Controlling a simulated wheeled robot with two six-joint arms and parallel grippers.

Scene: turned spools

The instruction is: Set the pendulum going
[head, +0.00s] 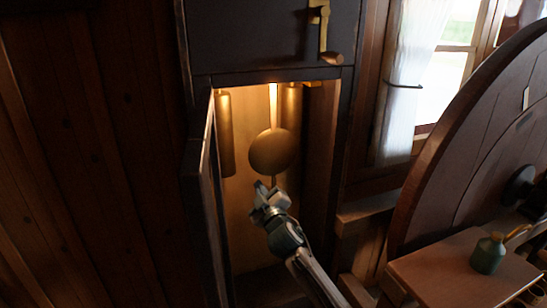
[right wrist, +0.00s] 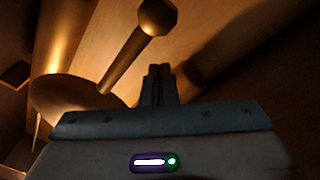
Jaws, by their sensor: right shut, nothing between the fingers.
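The pendulum is a round brass bob (head: 272,153) on a pale rod (head: 273,106), hanging inside an open tall clock case (head: 336,150). My right gripper (head: 261,187) is inside the case opening, just below the bob and slightly left of its middle. Its fingers are shut and empty. In the right wrist view the closed fingers (right wrist: 158,82) stand to the right of the bob's disc (right wrist: 65,98) and a short rod with a knobbed end (right wrist: 130,50). A gap shows there, but I cannot tell contact in depth. My left gripper is not in view.
Brass cylinder weights hang at the left (head: 225,135) and right (head: 291,108) of the pendulum. The case door (head: 208,195) stands open on the left.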

